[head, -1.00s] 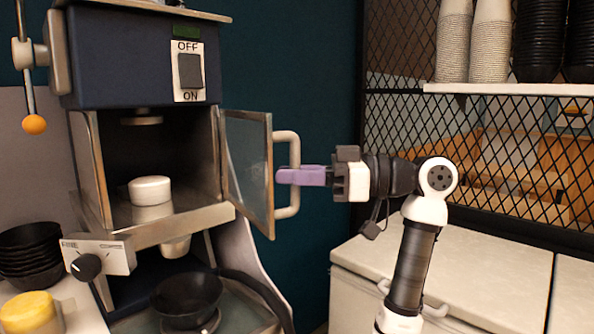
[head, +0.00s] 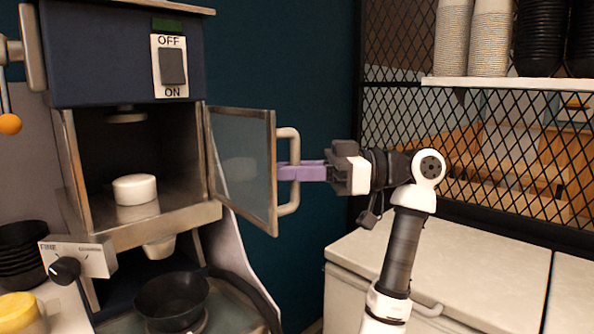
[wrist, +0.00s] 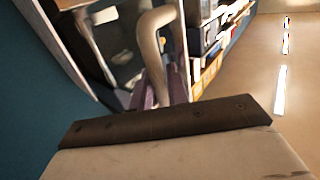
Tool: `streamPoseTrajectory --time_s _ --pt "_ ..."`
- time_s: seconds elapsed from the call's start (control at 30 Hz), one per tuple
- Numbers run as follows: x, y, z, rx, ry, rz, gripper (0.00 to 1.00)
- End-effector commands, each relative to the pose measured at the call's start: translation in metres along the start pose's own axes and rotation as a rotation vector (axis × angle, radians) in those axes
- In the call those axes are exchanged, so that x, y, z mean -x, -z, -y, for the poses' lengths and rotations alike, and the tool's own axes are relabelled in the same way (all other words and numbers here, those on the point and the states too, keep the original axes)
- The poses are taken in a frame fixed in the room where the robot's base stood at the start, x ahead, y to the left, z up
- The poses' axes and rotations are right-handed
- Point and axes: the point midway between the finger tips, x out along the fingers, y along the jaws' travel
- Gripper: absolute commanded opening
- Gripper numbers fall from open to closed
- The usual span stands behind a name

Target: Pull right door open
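The right door (head: 243,165), a glass pane in a metal frame, stands open on the front of the dark blue machine (head: 120,60). It is hinged at the right side of the chamber. Its beige loop handle (head: 291,144) faces right. My gripper (head: 287,172) has its purple fingers at the handle's upright bar, reaching in from the right, and appears shut on it. In the wrist view the handle (wrist: 150,45) runs down between the purple fingers, whose tips are partly hidden.
A white round piece (head: 135,188) sits inside the open chamber. A black bowl (head: 172,300) stands below it, and a knob box (head: 85,258) is at left. A white counter (head: 450,260) and a wire mesh (head: 480,160) lie behind my arm.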

Motion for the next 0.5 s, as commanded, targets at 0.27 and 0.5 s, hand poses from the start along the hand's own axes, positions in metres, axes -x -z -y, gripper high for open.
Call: streamPoseTrajectory --time_s 0.27,0.5 --pt "0.0 0.0 0.0 0.001 0.001 0.001 0.33" --pt "0.009 -0.001 0.0 0.001 0.0 0.001 0.33"
